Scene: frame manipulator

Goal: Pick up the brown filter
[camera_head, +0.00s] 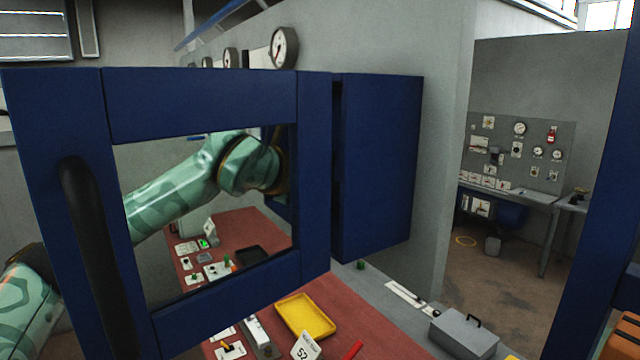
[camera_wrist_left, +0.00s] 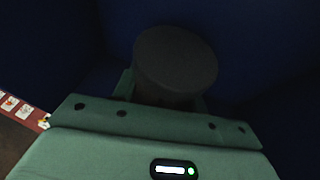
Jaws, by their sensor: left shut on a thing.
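The filter (camera_wrist_left: 175,60) shows in the left wrist view as a dark, round-topped cylinder; its brown colour is hard to make out in the shade. My left gripper (camera_wrist_left: 165,98) is shut on it, with the green fingers partly hidden around its lower side. In the head view my left arm passes behind the blue framed door, and its wrist reaches the blue cabinet (camera_head: 378,165). The fingers and the filter are hidden there by the door frame. My right gripper is not in view.
The open blue door (camera_head: 215,100) with a black handle (camera_head: 88,230) stands close in front of my left arm. Below are a red-topped bench (camera_head: 285,345), a yellow tray (camera_head: 305,317) and a grey metal box (camera_head: 463,333). A blue post (camera_head: 595,200) rises at right.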

